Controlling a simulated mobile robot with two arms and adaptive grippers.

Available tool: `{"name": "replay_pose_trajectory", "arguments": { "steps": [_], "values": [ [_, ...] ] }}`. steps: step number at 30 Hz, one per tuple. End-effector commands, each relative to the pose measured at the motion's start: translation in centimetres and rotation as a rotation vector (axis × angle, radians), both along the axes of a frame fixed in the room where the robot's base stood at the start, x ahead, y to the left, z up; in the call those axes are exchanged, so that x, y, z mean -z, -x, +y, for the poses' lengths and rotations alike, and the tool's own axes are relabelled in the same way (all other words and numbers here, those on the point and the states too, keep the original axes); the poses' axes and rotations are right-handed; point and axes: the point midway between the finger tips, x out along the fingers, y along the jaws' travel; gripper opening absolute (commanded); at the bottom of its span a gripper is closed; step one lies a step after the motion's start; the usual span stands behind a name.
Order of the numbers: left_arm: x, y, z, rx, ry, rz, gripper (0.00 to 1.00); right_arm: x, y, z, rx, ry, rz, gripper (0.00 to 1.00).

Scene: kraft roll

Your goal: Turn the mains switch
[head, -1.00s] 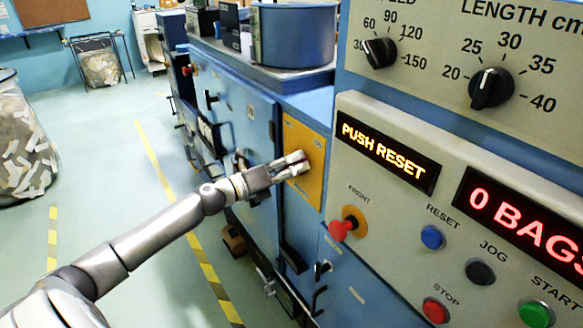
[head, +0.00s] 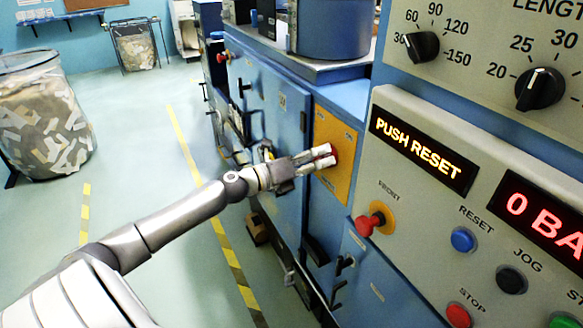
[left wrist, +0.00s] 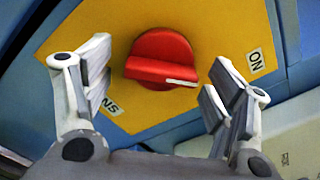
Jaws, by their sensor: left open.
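The mains switch (left wrist: 162,58) is a red rotary knob on a yellow plate (left wrist: 205,25) in the left wrist view. Its white pointer mark points right, below the ON label. In the head view the yellow plate (head: 336,140) is on the blue cabinet side, and only a bit of the red knob shows behind the fingers. My left gripper (head: 326,158) is at the plate. In the left wrist view its open fingers (left wrist: 158,85) stand on either side of the knob, with gaps to it. My right gripper is out of view.
The control panel (head: 480,115) at right reads PUSH RESET, with a red knob (head: 370,223) on an orange disc and several buttons. Blue cabinets (head: 265,130) run away to the back. The floor (head: 130,190) at left is open, with a waste bin (head: 45,115).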

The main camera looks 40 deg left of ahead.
Motion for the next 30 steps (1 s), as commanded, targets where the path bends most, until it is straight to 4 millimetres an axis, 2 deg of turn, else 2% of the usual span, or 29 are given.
{"name": "replay_pose_trajectory", "arguments": {
  "steps": [21,30],
  "values": [
    [0.1,8.2,3.4,-0.001,0.000,0.003,0.79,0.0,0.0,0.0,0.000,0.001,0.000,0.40],
    [0.1,9.9,4.1,0.001,-0.002,0.002,0.79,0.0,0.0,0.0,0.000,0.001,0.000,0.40]
  ]
}}
